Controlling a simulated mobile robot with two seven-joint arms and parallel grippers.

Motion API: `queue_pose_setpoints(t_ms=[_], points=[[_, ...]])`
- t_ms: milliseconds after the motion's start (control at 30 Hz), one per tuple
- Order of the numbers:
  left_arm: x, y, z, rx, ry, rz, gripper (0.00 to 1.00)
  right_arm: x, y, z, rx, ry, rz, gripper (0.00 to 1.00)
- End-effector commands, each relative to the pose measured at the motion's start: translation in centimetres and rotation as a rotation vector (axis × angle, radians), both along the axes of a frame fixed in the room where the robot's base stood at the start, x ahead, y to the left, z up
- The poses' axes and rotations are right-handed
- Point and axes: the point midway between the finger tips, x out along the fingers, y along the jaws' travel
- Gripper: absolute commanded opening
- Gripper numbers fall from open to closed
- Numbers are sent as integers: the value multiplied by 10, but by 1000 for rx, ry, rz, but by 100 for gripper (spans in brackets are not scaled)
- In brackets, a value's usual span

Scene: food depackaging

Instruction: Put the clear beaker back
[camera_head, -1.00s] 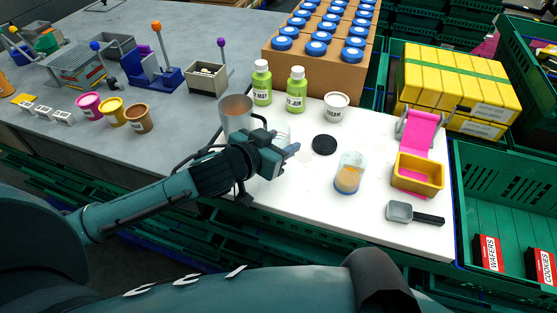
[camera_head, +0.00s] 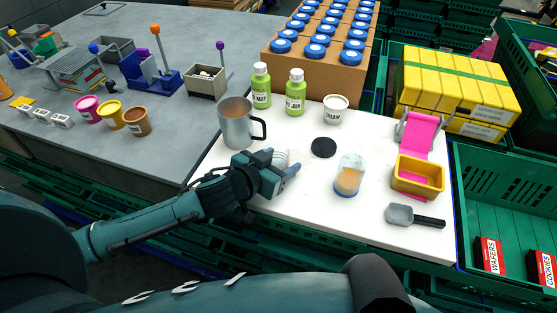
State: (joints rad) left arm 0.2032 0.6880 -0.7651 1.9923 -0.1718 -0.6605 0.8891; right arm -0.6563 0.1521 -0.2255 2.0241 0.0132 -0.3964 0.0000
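A small, pale clear beaker (camera_head: 281,159) stands between the fingers of my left gripper (camera_head: 280,165), low over the front left of the white board (camera_head: 310,205). The gripper partly hides it, so I cannot tell whether it touches the board. My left gripper comes in from the left and its fingers are on the beaker. Another clear container (camera_head: 349,177) with orange-yellow contents stands upright on the board, to the right and apart from the gripper. My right gripper is not in view.
A metal mug (camera_head: 237,124) stands just behind the gripper. Two green bottles (camera_head: 261,86), a white tub (camera_head: 335,109) and a black disc (camera_head: 323,148) are farther back. A yellow tray (camera_head: 417,179) and a grey scoop (camera_head: 401,215) lie right. The board's front middle is clear.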

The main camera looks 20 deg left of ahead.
Motion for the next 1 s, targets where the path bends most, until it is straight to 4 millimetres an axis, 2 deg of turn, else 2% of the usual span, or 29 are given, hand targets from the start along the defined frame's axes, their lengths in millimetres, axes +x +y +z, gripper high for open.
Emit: queue_pose_setpoints(t_ms=[100, 400, 467, 800, 1000], points=[[0, 0, 0, 1, 0, 0, 69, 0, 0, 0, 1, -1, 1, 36], [0, 0, 6, 1, -2, -1, 69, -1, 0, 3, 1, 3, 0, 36], [-6, 2, 5, 1, 1, -1, 69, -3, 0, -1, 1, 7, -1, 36], [-68, 25, 31, 3, 3, -2, 69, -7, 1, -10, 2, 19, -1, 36], [-94, 34, 43, 1, 3, 0, 69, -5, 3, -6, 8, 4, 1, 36]])
